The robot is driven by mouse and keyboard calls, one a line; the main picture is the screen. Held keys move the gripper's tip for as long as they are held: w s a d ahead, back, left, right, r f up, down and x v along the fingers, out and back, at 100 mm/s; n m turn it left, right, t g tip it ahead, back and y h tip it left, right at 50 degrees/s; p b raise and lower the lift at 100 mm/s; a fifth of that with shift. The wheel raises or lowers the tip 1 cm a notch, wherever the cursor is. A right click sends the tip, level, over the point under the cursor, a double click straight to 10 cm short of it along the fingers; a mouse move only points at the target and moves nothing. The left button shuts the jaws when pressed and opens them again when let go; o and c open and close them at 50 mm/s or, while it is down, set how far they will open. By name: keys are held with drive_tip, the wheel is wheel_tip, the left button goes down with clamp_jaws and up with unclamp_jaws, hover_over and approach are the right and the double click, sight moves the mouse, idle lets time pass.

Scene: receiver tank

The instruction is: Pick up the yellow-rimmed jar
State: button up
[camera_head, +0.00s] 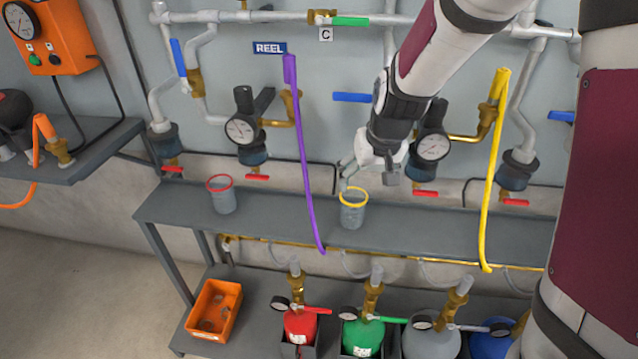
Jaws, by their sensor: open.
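The yellow-rimmed jar (352,214) is a grey, see-through cup with a yellow rim. It stands upright on the grey upper shelf (270,222), right of the purple hose. My gripper (366,178) is open just above and behind the jar in the picture. One pale finger reaches down near the rim's left side and a darker finger shows to the right. I cannot tell whether a finger touches the jar. A similar red-rimmed jar (222,195) stands upright on the same shelf to the left.
A purple hose (304,155) hangs left of the jar and a yellow hose (492,170) hangs to the right. Gauges and valves with red handles line the wall behind. Below are an orange bin (214,310), a red tank (300,327) and a green tank (362,338).

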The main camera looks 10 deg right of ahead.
sight(354, 195)
drive_tip(key=b+x, duration=0.1)
drive_tip(key=x, duration=0.2)
drive_tip(key=b+x, duration=0.1)
drive_tip(key=x, duration=0.2)
drive_tip(key=b+x, duration=0.1)
drive_tip(key=x, duration=0.3)
drive_tip(key=shift+w+a+r, duration=0.2)
drive_tip(key=shift+w+a, duration=0.1)
drive_tip(key=shift+a, duration=0.1)
drive_tip(key=shift+b+x, duration=1.5)
drive_tip(key=shift+x, duration=1.7)
drive_tip(key=shift+s, duration=0.1)
drive_tip(key=shift+c, duration=0.6)
drive_tip(key=c, duration=1.1)
